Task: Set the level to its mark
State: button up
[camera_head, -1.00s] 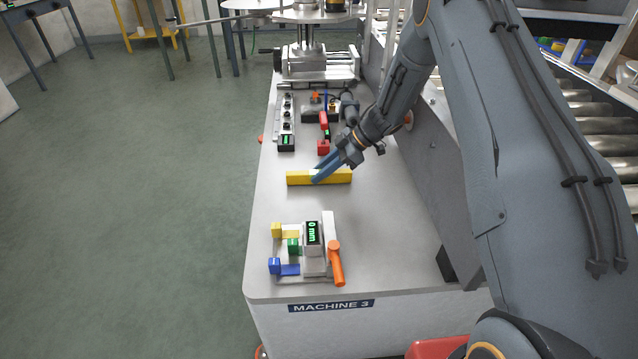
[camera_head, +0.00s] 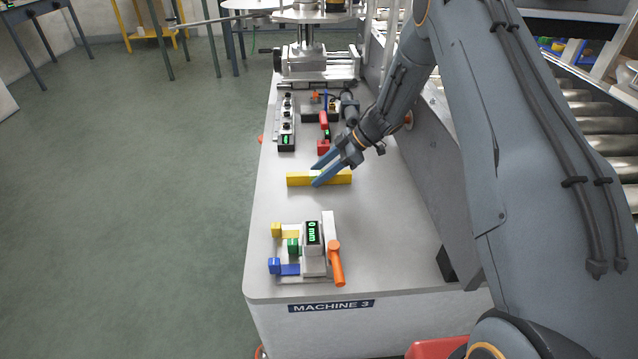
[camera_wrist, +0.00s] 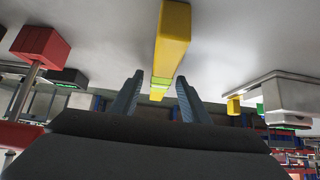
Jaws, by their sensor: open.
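The level is a yellow bar (camera_head: 298,179) lying crosswise on the grey machine top, with a small green vial near its middle. My gripper (camera_head: 316,175) is at the level in the head view, its two blue-grey fingers spread apart. In the wrist view the level (camera_wrist: 173,40) runs between the open fingers (camera_wrist: 158,92), with its green vial (camera_wrist: 161,82) near the fingertips. I cannot tell whether either finger touches the level. No mark for the level can be made out on the surface.
A fixture with yellow, green and blue blocks, a "0 mm" display (camera_head: 313,232) and an orange lever (camera_head: 336,264) stands at the front. A red-handled device (camera_head: 323,146) and a knobbed control box (camera_head: 286,125) stand behind the level. The machine top (camera_head: 390,225) is clear at right.

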notch_tip(320, 180, up, 10)
jog(key=shift+f, duration=0.15)
jog(key=w+d+r+m+t+h+p, duration=0.1)
jog(key=w+d+r+m+t, duration=0.1)
jog(key=r+m+t, duration=0.3)
jog(key=w+d+r+m+t+h+p, duration=0.1)
jog(key=w+d+r+t+p, duration=0.15)
jog(key=r, duration=0.35)
jog(key=s+d+r+m+t+h, duration=0.1)
jog(key=s+d+r+m+h, duration=0.15)
jog(key=d+h, duration=0.2)
jog(key=s+d+r+m+g+h+p, duration=0.1)
jog(key=s+d+m+h, duration=0.1)
jog(key=s+d+m, duration=0.3)
jog(key=s+d+g+h+p, duration=0.1)
jog(key=s+d, duration=0.1)
jog(key=s, duration=0.5)
jog(key=s+a+m+g+p, duration=0.1)
jog(key=s+m+g, duration=0.3)
jog(key=s, duration=2.2)
jog(key=shift+s+a+f+g+p, duration=0.2)
jog(key=shift+s+a+g+p, duration=0.3)
jog(key=shift+g, duration=0.75)
jog(key=shift+w+d+m+y, duration=0.2)
jog(key=shift+m+y, duration=0.05)
jog(key=shift+c, duration=0.3)
